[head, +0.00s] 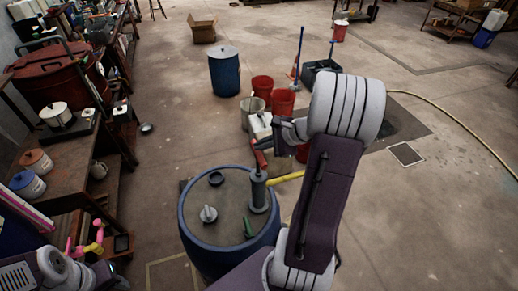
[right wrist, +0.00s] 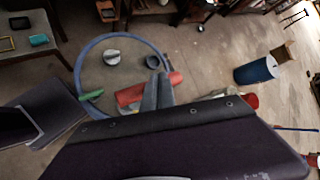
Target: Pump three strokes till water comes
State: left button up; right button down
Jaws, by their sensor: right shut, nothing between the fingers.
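A blue drum (head: 205,240) with a grey top stands at front centre. A grey hand pump (head: 258,192) stands upright on it, with a red handle (head: 260,157) above and a yellow spout (head: 287,177) pointing right. No water shows at the spout; its end is partly hidden by my right arm. My right gripper (head: 272,140) is shut and empty, close to the handle. In the right wrist view its fingers (right wrist: 158,88) overlap the red handle (right wrist: 135,92); I cannot tell if they touch. Part of my left arm shows at lower left; its gripper does not show.
Red buckets (head: 282,102) and another blue drum (head: 224,72) stand beyond the pump. On the drum top lie a green item (head: 248,227), a grey cap (head: 208,214) and a dark ring (head: 216,179). A cluttered bench (head: 75,160) lines the left. The right floor is mostly clear, with a yellow hose (head: 455,122).

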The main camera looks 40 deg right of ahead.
aim_at(261, 153)
notch_tip(261, 153, up, 6)
jog(key=p, duration=0.4)
jog(key=shift+f, duration=0.15)
dwell(2.1)
notch_tip(261, 153, down, 6)
jog(key=b, duration=0.5)
jog(key=shift+r+b, duration=0.25)
jog(key=shift+b, duration=0.15)
jog(key=shift+f, duration=0.25)
jog(key=shift+f+b, duration=0.1)
jog(key=shift+b, duration=0.2)
dwell(1.2)
